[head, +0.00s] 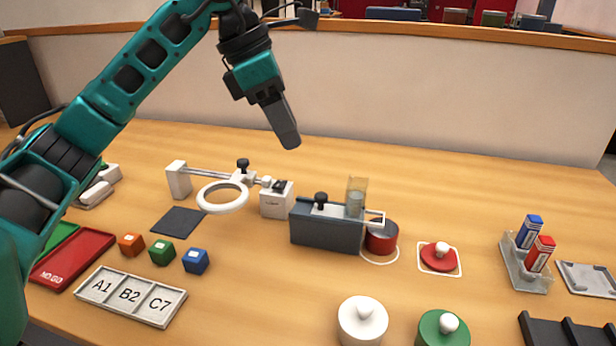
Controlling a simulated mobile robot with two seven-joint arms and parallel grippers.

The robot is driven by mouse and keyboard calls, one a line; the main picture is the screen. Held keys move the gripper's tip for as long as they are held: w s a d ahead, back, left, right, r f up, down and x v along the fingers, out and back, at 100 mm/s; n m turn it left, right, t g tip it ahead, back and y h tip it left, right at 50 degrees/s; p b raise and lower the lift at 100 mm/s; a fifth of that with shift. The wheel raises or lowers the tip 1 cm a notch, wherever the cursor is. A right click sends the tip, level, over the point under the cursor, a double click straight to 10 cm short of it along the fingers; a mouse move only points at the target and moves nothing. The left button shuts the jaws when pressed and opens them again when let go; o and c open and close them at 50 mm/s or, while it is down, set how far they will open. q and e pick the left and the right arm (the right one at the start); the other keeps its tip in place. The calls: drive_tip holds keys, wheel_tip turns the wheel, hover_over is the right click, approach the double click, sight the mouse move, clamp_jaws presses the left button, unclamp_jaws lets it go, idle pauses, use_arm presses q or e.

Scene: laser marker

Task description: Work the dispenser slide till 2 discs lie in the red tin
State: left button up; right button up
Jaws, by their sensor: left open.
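The dispenser (325,233) is a blue-grey block near the middle of the table. A pale slide (334,211) with a black knob (321,199) lies on its top. A clear tube (357,187) stands upright on it, with greyish contents low inside. The red tin (380,239) stands open against the dispenser's right end, partly under a white frame at the slide's end. I cannot tell whether discs lie in the tin. My left gripper (287,138) is open and empty, pointing down, high above and behind the dispenser. My right gripper is out of view.
A red lid (439,258) with a white knob lies right of the tin. A ring magnifier (223,198) stands left of the dispenser. White (362,322) and green (443,329) lidded tins are in front. The table's back is clear.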

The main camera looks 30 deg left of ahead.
sight(321, 195)
use_arm(q)
drive_tip(key=b+x, duration=0.1)
drive_tip(key=x, duration=1.1)
drive_tip(key=shift+d+f+b, duration=0.15)
drive_tip(key=shift+f+b, duration=0.05)
drive_tip(key=shift+b, duration=0.15)
clamp_jaws()
